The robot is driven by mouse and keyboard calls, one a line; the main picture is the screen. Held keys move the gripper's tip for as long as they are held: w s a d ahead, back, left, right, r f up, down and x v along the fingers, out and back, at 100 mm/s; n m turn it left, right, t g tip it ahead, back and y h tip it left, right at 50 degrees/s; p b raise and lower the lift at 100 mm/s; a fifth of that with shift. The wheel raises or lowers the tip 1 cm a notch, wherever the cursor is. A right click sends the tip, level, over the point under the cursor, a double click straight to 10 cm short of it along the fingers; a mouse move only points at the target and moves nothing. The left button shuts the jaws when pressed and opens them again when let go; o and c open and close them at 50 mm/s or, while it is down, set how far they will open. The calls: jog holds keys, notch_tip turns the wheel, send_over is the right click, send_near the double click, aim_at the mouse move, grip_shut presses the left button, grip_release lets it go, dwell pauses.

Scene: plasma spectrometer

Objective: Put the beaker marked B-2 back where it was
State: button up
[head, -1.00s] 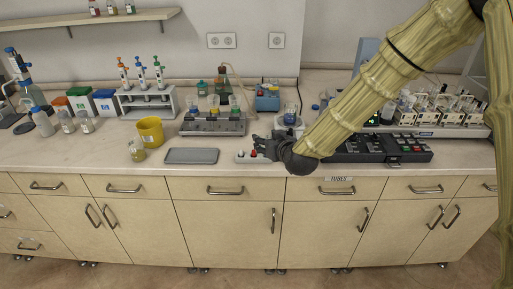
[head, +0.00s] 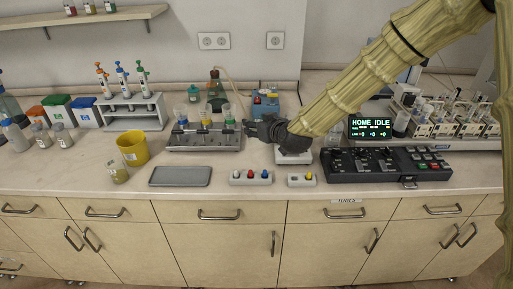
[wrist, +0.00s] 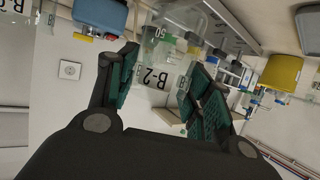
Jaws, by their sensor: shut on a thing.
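The clear beaker marked B-2 (wrist: 154,78) shows between my fingers in the wrist view, its label turned over. My gripper (wrist: 160,95) is shut on it. In the head view my gripper (head: 254,131) is at the right end of the grey rack (head: 190,146), left of and above the white device (head: 293,158). The held beaker cannot be made out there, behind my gripper. The rack holds beakers with coloured contents, among them a green one (head: 229,117). Whether a spot in the rack is empty cannot be told.
A block with coloured knobs (head: 250,178) and a smaller block (head: 301,180) lie in front. A grey tray (head: 180,176) and a yellow cup (head: 133,150) are to the left. A black keyed unit (head: 385,165) is right. A blue box (head: 265,105) stands behind my gripper.

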jog(key=f, duration=0.3)
jog(key=shift+w+a+f+p, duration=0.15)
jog(key=shift+a+f+p, duration=0.2)
jog(key=shift+a, duration=0.05)
jog(key=shift+d+f, duration=0.1)
jog(key=shift+f, duration=0.25)
jog(key=shift+f+p, duration=0.5)
jog(key=shift+f, duration=1.5)
jog(key=shift+f, duration=0.2)
jog(key=o, duration=1.1)
jog(key=shift+s+r, duration=0.2)
jog(key=shift+r, duration=0.05)
jog(key=b+v, duration=0.2)
jog(key=v, duration=1)
jog(key=shift+w, duration=0.1)
